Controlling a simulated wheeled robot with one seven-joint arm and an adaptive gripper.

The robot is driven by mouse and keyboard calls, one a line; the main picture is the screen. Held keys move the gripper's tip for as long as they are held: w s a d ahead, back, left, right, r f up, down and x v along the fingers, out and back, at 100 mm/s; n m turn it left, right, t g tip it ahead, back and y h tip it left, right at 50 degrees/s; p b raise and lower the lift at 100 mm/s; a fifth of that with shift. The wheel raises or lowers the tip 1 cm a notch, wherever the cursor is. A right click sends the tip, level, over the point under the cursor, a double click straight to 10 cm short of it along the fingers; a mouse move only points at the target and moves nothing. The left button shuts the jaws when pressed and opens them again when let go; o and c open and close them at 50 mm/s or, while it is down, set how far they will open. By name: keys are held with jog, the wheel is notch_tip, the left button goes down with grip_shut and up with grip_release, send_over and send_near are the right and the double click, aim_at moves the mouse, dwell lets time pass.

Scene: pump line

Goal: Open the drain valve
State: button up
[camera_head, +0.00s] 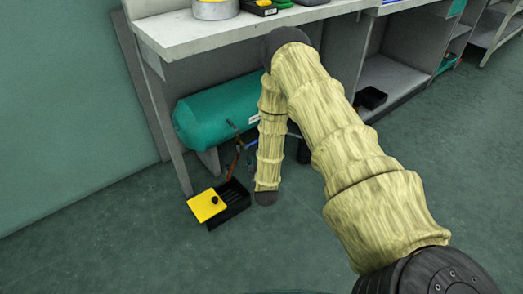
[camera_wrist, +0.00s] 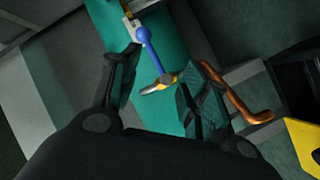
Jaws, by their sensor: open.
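The drain valve is under the green tank (camera_head: 212,113). In the wrist view, its blue lever (camera_wrist: 151,48) with a round knob runs down to a brass-coloured fitting (camera_wrist: 160,83). A copper pipe (camera_wrist: 248,108) bends away to the right. My gripper (camera_wrist: 160,66) is open, with one dark finger on each side of the lever and fitting. Whether either finger touches them, I cannot tell. In the head view, a bit of blue (camera_head: 251,143) and the copper pipe (camera_head: 233,165) show beside my forearm; I cannot make out the gripper there.
A black tray (camera_head: 236,207) with a yellow panel (camera_head: 207,205) stands on the floor below the tank. A bench (camera_head: 200,35) overhangs the tank, with a support panel at left. Shelves (camera_head: 395,80) holding a black box stand to the right. The floor in front is clear.

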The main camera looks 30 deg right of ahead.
jog(key=shift+w+d+f+n+t+h+b, duration=0.15)
jog(key=shift+w+d+t+h+b, duration=0.15)
jog(key=shift+w+d+b, duration=1.05)
jog(key=shift+w+d+f+n+t+h+b, duration=0.15)
jog(key=shift+w+d+h+b, duration=0.3)
jog(key=shift+w+d+b, duration=0.95)
jog(key=shift+w+d+f+t+h+b, duration=0.3)
jog(key=shift+w+d+b, duration=0.6)
jog(key=shift+w+d, duration=0.8)
jog(key=shift+w+a+r, duration=0.1)
jog(key=shift+w+a, duration=0.15)
jog(key=shift+a, duration=0.05)
grip_shut()
